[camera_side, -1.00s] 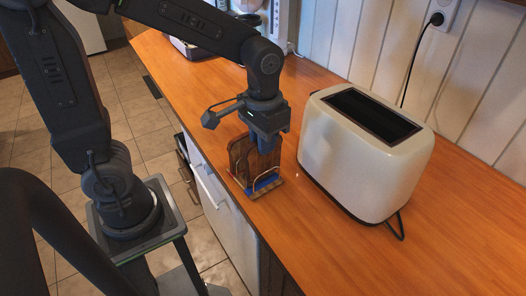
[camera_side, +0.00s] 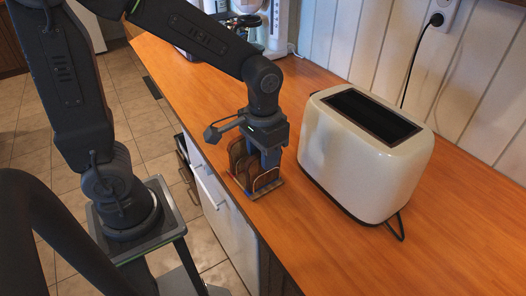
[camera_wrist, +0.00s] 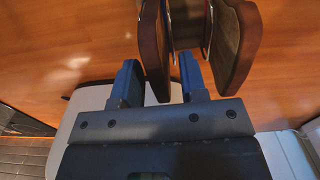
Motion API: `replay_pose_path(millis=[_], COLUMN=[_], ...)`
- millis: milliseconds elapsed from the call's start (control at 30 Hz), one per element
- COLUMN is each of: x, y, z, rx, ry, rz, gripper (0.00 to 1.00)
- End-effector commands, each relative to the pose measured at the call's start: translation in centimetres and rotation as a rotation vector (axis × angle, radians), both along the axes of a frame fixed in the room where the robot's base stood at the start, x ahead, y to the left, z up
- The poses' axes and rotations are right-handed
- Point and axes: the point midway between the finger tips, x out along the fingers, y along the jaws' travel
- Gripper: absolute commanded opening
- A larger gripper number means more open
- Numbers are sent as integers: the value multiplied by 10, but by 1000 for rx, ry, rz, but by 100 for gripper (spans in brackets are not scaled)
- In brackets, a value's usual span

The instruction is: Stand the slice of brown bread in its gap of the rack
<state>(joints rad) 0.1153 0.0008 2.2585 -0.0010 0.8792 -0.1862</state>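My gripper (camera_side: 268,160) reaches down at the toast rack (camera_side: 256,196) on the counter's front edge. In the wrist view my gripper (camera_wrist: 160,78) has its two fingers apart, with a slice of brown bread (camera_wrist: 156,45) standing between them. A narrow space shows between that slice and the right finger, so the grip looks open. The slice stands upright among the rack wires (camera_wrist: 207,35). A second slice (camera_wrist: 236,45) stands to its right, outside the fingers. In the side view the fingers partly hide the slices, and the slice's lower edge is not clear.
A cream toaster (camera_side: 365,155) stands close to the right of the rack, its cord behind it. A coffee machine (camera_side: 268,22) is at the back. The wooden counter (camera_side: 300,235) is clear in front of the toaster. The counter's edge is just left of the rack.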

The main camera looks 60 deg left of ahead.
Motion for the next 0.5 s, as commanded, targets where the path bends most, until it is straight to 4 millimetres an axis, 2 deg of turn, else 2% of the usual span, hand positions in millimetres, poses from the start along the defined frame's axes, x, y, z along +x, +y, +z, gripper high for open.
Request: replay_pose_path(millis=[167,267,500], x=[0,1,1], y=[0,0,0], z=[2,12,59], rx=[0,-1,0], ry=[-1,-5,-8], rz=[0,0,0], gripper=[39,39,39])
